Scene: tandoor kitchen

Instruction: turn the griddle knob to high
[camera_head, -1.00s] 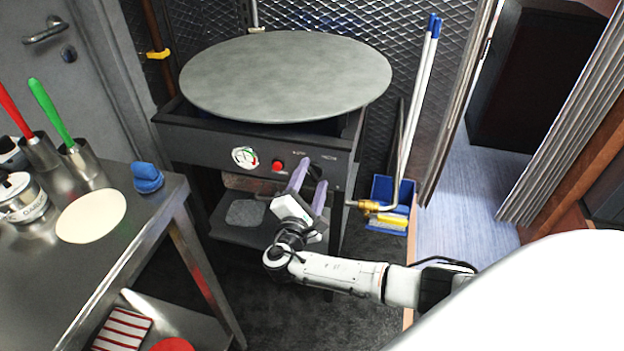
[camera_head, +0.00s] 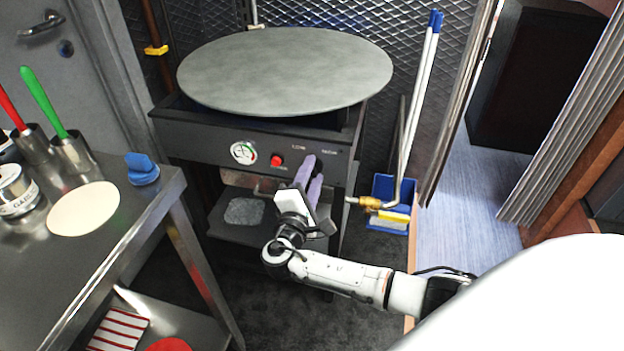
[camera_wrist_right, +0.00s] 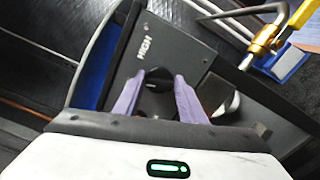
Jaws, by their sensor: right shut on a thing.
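The round grey griddle plate (camera_head: 286,70) sits on a dark stand, whose front panel (camera_head: 208,143) carries a dial and a red button. The griddle knob (camera_wrist_right: 157,84) is a dark round piece between my right fingertips in the right wrist view, partly hidden by them. A white HIGH label (camera_wrist_right: 143,40) is on the panel beside it. My right gripper (camera_head: 314,168) reaches up to the right part of the panel and is shut on the knob. In the head view the fingers hide the knob. Its pointing direction is unclear. My left gripper is not in view.
A brass valve (camera_head: 370,203) and pipe stand just right of the gripper, with a blue bin (camera_head: 392,190) behind. A steel table (camera_head: 110,240) with utensils and flat dough (camera_head: 84,208) is at left. A shelf (camera_head: 262,232) lies under the panel.

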